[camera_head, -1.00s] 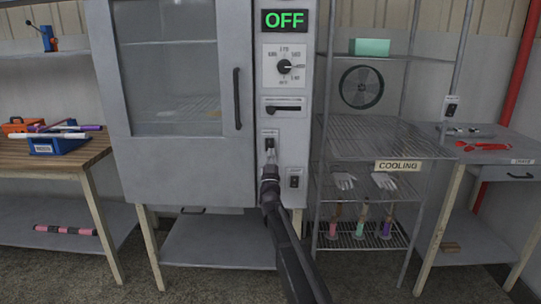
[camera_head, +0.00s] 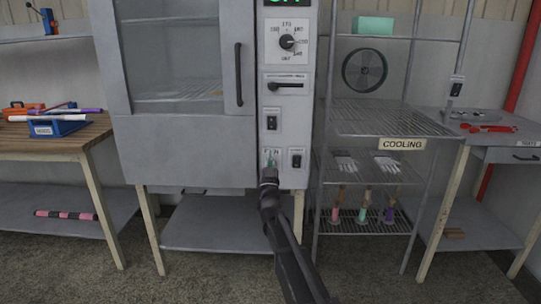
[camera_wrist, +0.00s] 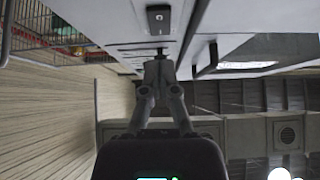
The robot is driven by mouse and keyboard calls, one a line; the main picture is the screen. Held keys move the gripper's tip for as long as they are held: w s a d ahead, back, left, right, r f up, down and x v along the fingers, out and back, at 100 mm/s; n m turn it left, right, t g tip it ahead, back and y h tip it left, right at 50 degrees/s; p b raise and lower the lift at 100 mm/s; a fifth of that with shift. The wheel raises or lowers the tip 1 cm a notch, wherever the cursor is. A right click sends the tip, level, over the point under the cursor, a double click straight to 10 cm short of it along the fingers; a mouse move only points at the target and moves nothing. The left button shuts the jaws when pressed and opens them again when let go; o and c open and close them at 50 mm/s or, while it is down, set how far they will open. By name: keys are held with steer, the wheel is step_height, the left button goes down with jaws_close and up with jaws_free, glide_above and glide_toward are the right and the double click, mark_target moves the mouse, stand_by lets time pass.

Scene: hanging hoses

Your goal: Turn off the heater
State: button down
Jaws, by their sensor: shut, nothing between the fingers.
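The heater (camera_head: 180,150) is a large grey cabinet with a glass door and a control panel (camera_head: 288,110) on its right. Only the bottom of green letters shows on its display (camera_head: 286,3). Below are a round dial (camera_head: 287,42), a dark bar handle (camera_head: 285,86), a black switch (camera_head: 271,122) and a lower right black switch (camera_head: 296,158). My gripper (camera_head: 269,166) is shut and empty, at the panel's lower left, hiding whatever lies behind it. In the wrist view, its closed fingertips (camera_wrist: 160,54) are close to the panel beside a black switch (camera_wrist: 158,18); contact is unclear.
A wire rack (camera_head: 385,118) with a COOLING sign (camera_head: 402,144) stands right of the heater. A wooden table (camera_head: 60,140) with a blue holder (camera_head: 58,127) is on the left. A grey bench (camera_head: 500,150) is at far right.

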steer(key=shift+s+f+b, duration=0.45)
steer(key=shift+f+b, duration=0.1)
steer(key=shift+f, duration=0.15)
steer(key=shift+s+f+b, duration=0.45)
steer(key=shift+f+b, duration=0.05)
steer(key=shift+f, duration=0.15)
steer(key=shift+f, duration=0.1)
